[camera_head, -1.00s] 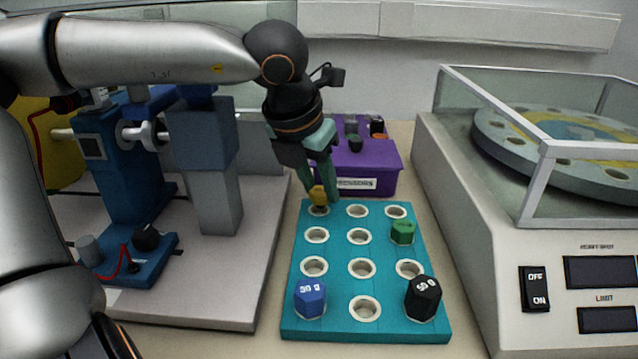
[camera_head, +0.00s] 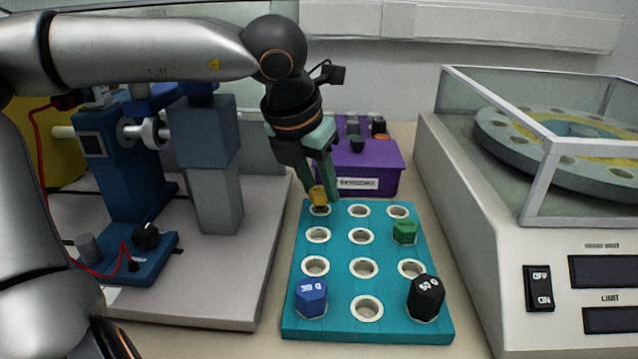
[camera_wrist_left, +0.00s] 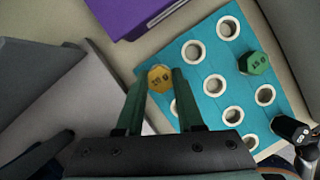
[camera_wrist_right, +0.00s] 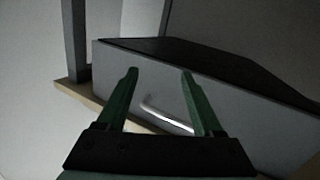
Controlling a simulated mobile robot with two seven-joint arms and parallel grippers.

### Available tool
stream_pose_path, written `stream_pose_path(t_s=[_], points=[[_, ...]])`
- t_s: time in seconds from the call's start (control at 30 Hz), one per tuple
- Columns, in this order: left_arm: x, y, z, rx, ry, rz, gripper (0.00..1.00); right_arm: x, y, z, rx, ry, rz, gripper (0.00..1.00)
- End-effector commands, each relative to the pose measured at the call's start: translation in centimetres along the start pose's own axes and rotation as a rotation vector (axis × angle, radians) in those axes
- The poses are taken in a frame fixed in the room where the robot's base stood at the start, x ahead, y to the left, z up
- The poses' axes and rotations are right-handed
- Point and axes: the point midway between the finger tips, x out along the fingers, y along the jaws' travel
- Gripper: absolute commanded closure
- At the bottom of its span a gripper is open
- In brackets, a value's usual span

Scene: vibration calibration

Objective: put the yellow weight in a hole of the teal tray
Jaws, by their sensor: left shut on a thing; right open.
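The teal tray (camera_head: 336,250) lies on the table with rows of white-rimmed round holes. The yellow weight (camera_head: 319,195) is at the far left hole of the tray, with the rim of that hole showing just below it. My left gripper (camera_head: 325,192) reaches down from above and is shut on the yellow weight. In the left wrist view the yellow weight (camera_wrist_left: 160,78) shows between the two green fingers. Whether its bottom is inside the hole is hidden. My right gripper (camera_wrist_right: 160,75) is open and empty, away from the tray, facing a grey box-like unit with a handle.
A green weight (camera_head: 404,232), a blue weight (camera_head: 311,298) and a black weight (camera_head: 426,298) sit in other tray holes. A purple sensors box (camera_head: 372,168) stands behind the tray. A blue machine (camera_head: 130,165) is at left, a glass-covered turntable unit (camera_head: 480,230) at right.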

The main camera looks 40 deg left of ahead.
Motion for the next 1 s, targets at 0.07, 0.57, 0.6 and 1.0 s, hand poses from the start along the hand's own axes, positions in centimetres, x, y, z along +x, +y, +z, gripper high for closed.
stream_pose_path(t_s=[0.07, 0.57, 0.6, 1.0], points=[[0.0, 0.0, 0.0, 0.000, 0.000, 0.000, 1.00, 0.0, 0.0, 0.0, 0.000, 0.000, 0.000, 0.32], [0.5, 0.0, -0.2, 0.000, 0.000, 0.000, 1.00, 0.0, -0.1, 0.6, 0.000, 0.000, 0.000, 0.32], [0.6, 0.0, -0.2, 0.000, 0.000, 0.000, 1.00, 0.1, -0.1, 0.6, 0.000, 0.000, 0.000, 0.32], [1.2, 0.0, -0.6, 0.001, 0.002, -0.001, 1.00, 0.1, -0.1, 1.2, 0.000, 0.000, 0.000, 0.32]])
